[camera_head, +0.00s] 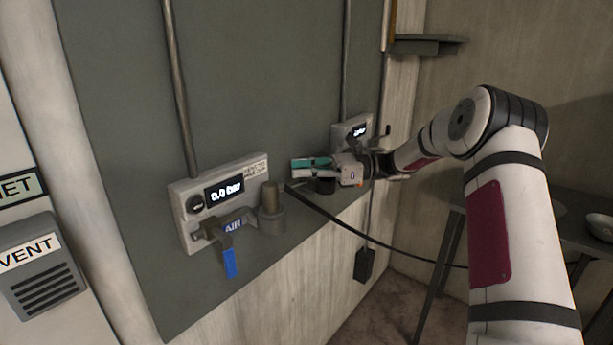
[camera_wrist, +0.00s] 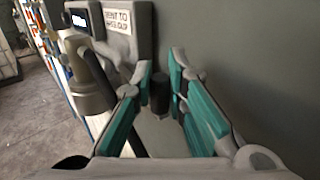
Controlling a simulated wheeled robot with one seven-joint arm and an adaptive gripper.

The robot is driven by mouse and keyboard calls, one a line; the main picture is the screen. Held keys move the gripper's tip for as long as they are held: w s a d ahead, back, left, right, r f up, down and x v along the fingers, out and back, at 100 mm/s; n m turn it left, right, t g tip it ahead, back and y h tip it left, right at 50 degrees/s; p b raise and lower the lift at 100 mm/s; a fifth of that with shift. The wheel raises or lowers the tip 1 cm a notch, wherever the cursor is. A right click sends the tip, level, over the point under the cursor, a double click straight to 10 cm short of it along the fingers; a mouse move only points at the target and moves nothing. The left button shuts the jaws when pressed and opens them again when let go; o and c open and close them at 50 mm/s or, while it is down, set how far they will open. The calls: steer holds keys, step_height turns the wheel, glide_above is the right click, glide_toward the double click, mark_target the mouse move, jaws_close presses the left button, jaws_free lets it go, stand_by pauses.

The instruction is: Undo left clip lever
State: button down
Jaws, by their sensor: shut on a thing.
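My gripper (camera_head: 298,169) has teal finger pads and points left along the wall in the head view. In the wrist view its fingers (camera_wrist: 160,66) stand on either side of a small dark cylindrical part (camera_wrist: 160,95), with a gap between the fingertips. The gripper is shut on this part; where the pads touch it is hard to see. A metal coupling (camera_wrist: 90,88) stands left of the fingers in the wrist view. I cannot clearly tell a clip lever apart. In the head view, a dark round piece (camera_head: 325,186) shows just below my gripper.
An air panel (camera_head: 188,223) with a display, a blue-handled valve (camera_head: 230,262) and a brass-topped fitting (camera_head: 271,196) is left of my gripper. A second panel (camera_head: 343,132) is behind it. A black hose (camera_head: 335,219) runs below. A table stands at right.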

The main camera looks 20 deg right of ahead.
steer(key=shift+w+a, duration=0.1)
steer(key=shift+w, duration=0.25)
stand_by(0.3)
steer(key=c, duration=1.6)
jaws_free()
steer(key=shift+w+a, duration=0.1)
steer(key=shift+o, duration=0.2)
steer(key=v, duration=1.2)
